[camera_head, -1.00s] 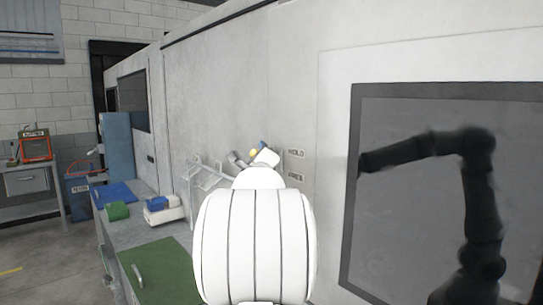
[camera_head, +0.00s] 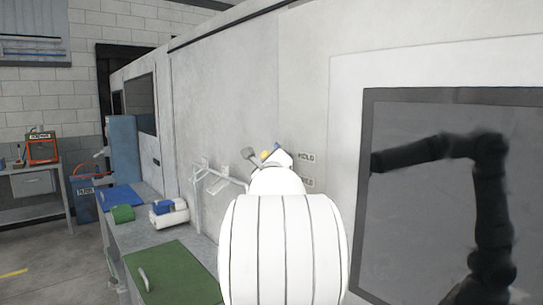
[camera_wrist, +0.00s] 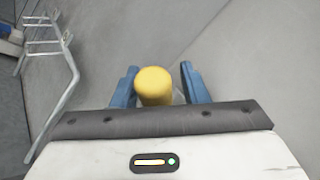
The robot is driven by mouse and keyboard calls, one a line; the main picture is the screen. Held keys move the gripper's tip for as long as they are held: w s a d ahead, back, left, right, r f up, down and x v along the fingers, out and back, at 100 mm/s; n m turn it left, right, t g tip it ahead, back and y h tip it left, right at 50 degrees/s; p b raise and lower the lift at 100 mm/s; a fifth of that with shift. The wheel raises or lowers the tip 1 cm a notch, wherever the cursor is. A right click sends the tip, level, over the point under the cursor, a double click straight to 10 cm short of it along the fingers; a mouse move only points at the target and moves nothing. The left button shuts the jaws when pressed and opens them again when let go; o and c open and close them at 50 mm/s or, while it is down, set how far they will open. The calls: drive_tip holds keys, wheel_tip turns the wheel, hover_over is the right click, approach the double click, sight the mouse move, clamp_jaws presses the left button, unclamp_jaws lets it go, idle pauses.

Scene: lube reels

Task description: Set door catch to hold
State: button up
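A yellow knob (camera_wrist: 154,86), seemingly the handle of the door catch, stands out from the pale wall panel. In the wrist view my gripper (camera_wrist: 160,85) is open, with its blue fingers on either side of the knob. A clear gap shows at the right finger; the left finger is close to the knob, and I cannot tell if it touches. In the head view the knob (camera_head: 265,155) shows small beside my wrist. The HOLD label (camera_head: 306,157) is on the wall just right of it, with a second label (camera_head: 307,182) below, partly unreadable. The catch's base is hidden.
A metal tube rack (camera_wrist: 66,75) stands at the left of my gripper, also seen in the head view (camera_head: 215,180). A dark framed window (camera_head: 450,200) is at right.

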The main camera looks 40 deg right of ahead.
drive_tip(key=shift+o, duration=0.6)
drive_tip(key=shift+w+a, duration=0.15)
drive_tip(key=b+v, duration=0.3)
drive_tip(key=v, duration=0.4)
drive_tip(key=shift+s+a, duration=0.25)
drive_tip(key=shift+a, duration=0.05)
drive_tip(key=shift+f, duration=0.1)
